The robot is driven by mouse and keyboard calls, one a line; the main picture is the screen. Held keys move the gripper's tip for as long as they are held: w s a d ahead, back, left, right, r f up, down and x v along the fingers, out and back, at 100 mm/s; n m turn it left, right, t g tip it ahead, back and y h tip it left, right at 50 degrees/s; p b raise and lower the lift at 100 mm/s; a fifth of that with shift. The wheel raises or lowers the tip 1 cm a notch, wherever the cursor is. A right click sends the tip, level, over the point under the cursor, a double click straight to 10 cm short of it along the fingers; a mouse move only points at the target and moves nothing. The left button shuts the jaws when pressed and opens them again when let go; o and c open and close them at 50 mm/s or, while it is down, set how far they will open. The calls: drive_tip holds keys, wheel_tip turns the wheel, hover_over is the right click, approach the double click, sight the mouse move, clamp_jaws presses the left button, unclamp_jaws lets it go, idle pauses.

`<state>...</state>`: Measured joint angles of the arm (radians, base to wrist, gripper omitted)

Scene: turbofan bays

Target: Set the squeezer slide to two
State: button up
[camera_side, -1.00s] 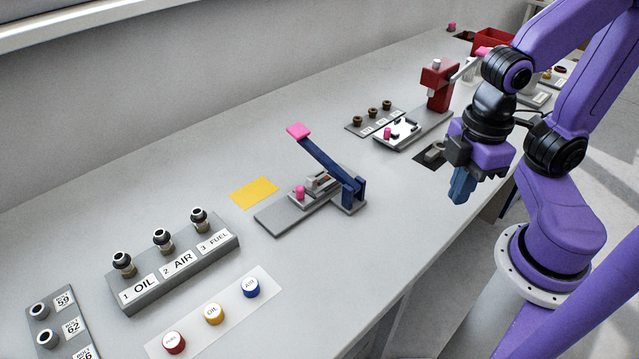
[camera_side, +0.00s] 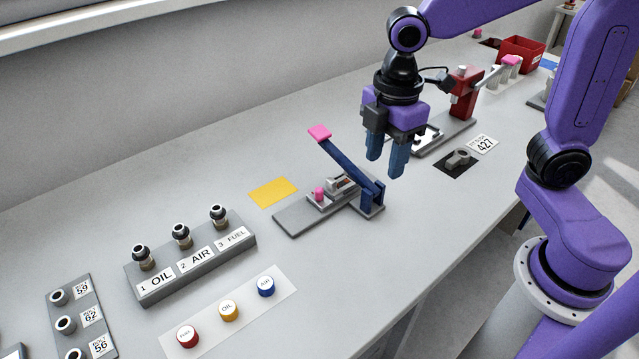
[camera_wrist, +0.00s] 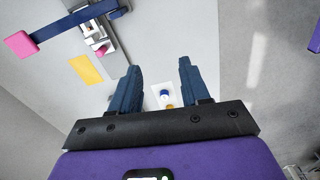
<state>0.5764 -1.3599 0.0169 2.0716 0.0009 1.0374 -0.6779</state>
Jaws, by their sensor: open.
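The squeezer (camera_side: 330,205) stands mid-bench on a grey base. Its dark blue lever (camera_side: 348,166) is raised, with a pink pad (camera_side: 320,132) at its upper end. A small slide with a pink knob (camera_side: 319,194) sits on the base under the lever; its number marks are too small to read. In the wrist view the lever (camera_wrist: 75,20) and the pink knob (camera_wrist: 104,48) show at the upper left. My gripper (camera_side: 386,168) is open and empty, pointing down, above the bench behind and right of the lever. It also shows in the wrist view (camera_wrist: 157,75).
A yellow sheet (camera_side: 273,192) lies left of the squeezer. A grey rack (camera_side: 190,262) labelled OIL, AIR and FUEL stands front left, beside a white strip (camera_side: 250,325) with coloured caps. A red press (camera_side: 464,92) stands behind right. Bench in front of the squeezer is clear.

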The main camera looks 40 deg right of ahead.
sight(319, 189)
drive_tip(key=w+n, duration=0.4)
drive_tip(key=w, duration=1.2)
drive_tip(key=f, duration=1.1)
drive_tip(key=a+f, duration=0.1)
drive_tip(key=f, duration=0.5)
drive_tip(key=shift+f, duration=0.1)
drive_tip(key=shift+d, duration=0.1)
clamp_jaws()
